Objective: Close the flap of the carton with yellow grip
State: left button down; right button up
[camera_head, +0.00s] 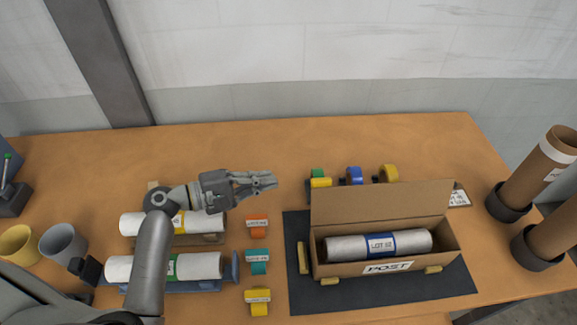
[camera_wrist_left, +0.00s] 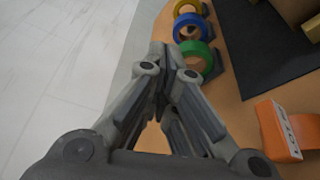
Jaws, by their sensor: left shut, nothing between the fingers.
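The open carton (camera_head: 345,268) stands on a dark mat at the right of the table, with a POST label on its front. Its flap (camera_head: 380,203) stands up along the back edge. A white roll with a blue LOT 12 band (camera_head: 378,245) lies inside. Small yellow grips (camera_head: 433,270) show at the carton's front and left side. My left gripper (camera_head: 272,181) is shut and empty, above the table to the left of the carton and apart from it. Its closed fingers fill the middle of the left wrist view (camera_wrist_left: 172,65). My right gripper is not in view.
Green (camera_wrist_left: 195,55), blue and yellow tape rolls stand behind the carton. Orange (camera_head: 257,224), teal and yellow tagged pieces lie left of the dark mat (camera_head: 295,225). Two white rolls (camera_head: 195,267) rest on cradles further left. Brown tubes (camera_head: 540,165) stand at the right edge.

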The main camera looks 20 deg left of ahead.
pick_arm(q)
jog(key=w+d+p, duration=0.2)
jog(key=d+p, duration=0.3)
jog(key=d, duration=0.3)
jog(key=shift+d+r+p, duration=0.2)
jog(key=shift+p, duration=0.15)
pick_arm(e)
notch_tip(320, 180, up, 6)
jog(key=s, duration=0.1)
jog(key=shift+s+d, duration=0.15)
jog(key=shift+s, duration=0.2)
pick_arm(q)
jog(key=shift+w, duration=0.1)
